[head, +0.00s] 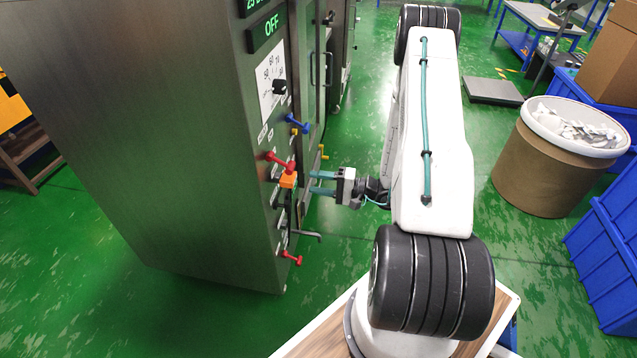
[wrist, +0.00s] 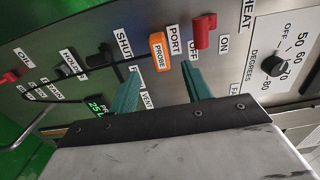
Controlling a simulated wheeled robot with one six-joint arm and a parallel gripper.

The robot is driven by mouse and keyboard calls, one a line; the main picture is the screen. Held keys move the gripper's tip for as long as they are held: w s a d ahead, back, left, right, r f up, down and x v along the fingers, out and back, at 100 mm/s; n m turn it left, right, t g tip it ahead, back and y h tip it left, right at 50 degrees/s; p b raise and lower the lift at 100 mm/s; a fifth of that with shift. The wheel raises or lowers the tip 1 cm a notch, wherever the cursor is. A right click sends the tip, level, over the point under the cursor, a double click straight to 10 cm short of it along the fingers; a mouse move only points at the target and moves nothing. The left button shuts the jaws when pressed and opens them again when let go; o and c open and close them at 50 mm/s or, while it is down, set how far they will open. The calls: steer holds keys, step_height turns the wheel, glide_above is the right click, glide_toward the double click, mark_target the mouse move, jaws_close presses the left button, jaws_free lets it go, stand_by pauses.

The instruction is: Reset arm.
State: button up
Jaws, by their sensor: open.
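My gripper (head: 311,182) is open in front of the metal cabinet's control panel, its two teal fingers pointing at the panel with nothing seen between them. In the wrist view, my gripper (wrist: 160,78) has its fingers spread below an orange block labelled PROBE (wrist: 158,52). The orange block (head: 288,181) also shows in the head view, just left of the fingertips. A red handle (head: 280,161) is above it, beside the OFF and ON labels in the wrist view. I cannot tell whether the fingers touch the panel.
The cabinet (head: 190,130) fills the left. Its panel carries a black knob (head: 279,87), a blue handle (head: 297,124), a lower red handle (head: 291,258) and a projecting grey lever (head: 306,235). A brown drum (head: 540,165) with white pieces and blue bins (head: 610,250) stand right. Green floor lies between.

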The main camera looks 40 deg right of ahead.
stand_by(0.6)
steer(key=s+a+r+n+g+h, duration=0.3)
steer(key=s+a+r, duration=0.3)
steer(key=r, duration=0.5)
steer(key=s+a+r+n+g+h, duration=0.4)
steer(key=s+a+r, duration=0.3)
steer(key=r, duration=0.5)
steer(key=s+a+r+n+g+h, duration=0.3)
steer(key=s+a+r+g+h, duration=0.1)
steer(key=s+r, duration=0.6)
steer(key=shift+s+a+r+g, duration=0.35)
steer(key=shift+a+r+g, duration=0.45)
steer(key=shift+a, duration=0.45)
steer(key=shift+f, duration=0.1)
